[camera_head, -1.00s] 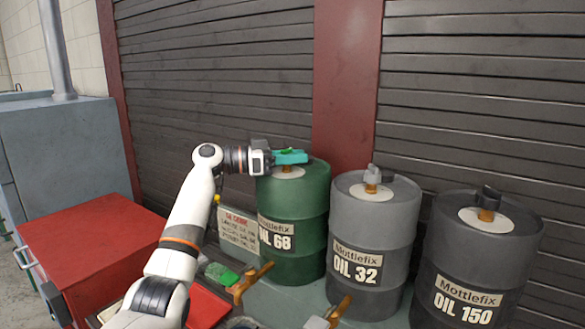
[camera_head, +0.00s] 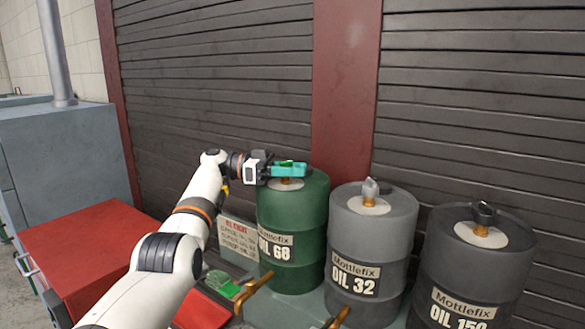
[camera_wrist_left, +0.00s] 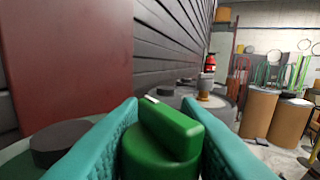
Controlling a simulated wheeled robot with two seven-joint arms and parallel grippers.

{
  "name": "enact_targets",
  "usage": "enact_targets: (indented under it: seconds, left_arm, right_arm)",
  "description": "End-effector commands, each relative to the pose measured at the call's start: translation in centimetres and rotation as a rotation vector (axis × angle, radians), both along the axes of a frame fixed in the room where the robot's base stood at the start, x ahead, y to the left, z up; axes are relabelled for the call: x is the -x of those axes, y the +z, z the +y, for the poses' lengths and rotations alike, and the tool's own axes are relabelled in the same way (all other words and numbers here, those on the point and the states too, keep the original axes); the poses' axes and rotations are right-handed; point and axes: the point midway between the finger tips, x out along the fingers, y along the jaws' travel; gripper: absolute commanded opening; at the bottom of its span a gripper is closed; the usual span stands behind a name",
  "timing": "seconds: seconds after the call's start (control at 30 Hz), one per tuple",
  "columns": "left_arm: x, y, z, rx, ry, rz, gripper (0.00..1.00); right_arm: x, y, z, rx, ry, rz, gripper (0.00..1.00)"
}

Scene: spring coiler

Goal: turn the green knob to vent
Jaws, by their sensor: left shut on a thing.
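The green knob (camera_head: 287,163) sits on a brass neck on top of the green drum (camera_head: 292,215) labelled OIL 68. In the left wrist view the green knob (camera_wrist_left: 162,140) has a raised bar grip with a white mark near its far end. My left gripper (camera_head: 289,169) has teal fingers and is shut on the knob, one finger on each side of it. The fingers hide part of the knob in the head view. My right gripper is not in view.
A grey drum (camera_head: 372,240) labelled OIL 32 and a dark drum (camera_head: 470,265) labelled OIL 150 stand to the right, each with its own top knob. A red cabinet (camera_head: 85,245) stands at left. A slatted wall (camera_head: 215,80) rises behind.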

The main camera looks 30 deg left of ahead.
Motion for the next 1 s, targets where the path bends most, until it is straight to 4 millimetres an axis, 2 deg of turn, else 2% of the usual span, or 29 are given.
enact_targets:
  seconds: [0.43,0.47,0.6,1.0]
  left_arm:
    - [-0.01,-0.13,-0.07,-0.003,-0.005,0.003,0.07]
    - [-0.01,-0.13,-0.07,-0.003,-0.005,0.003,0.32]
    - [-0.01,-0.11,-0.06,-0.002,-0.005,0.003,0.52]
    - [-0.08,-0.17,-0.28,-0.001,-0.004,0.001,0.52]
  right_arm:
    - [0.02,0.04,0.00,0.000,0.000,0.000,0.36]
    - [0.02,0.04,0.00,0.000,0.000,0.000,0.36]
    - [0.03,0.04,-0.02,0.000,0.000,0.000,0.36]
    - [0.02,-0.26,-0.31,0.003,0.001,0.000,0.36]
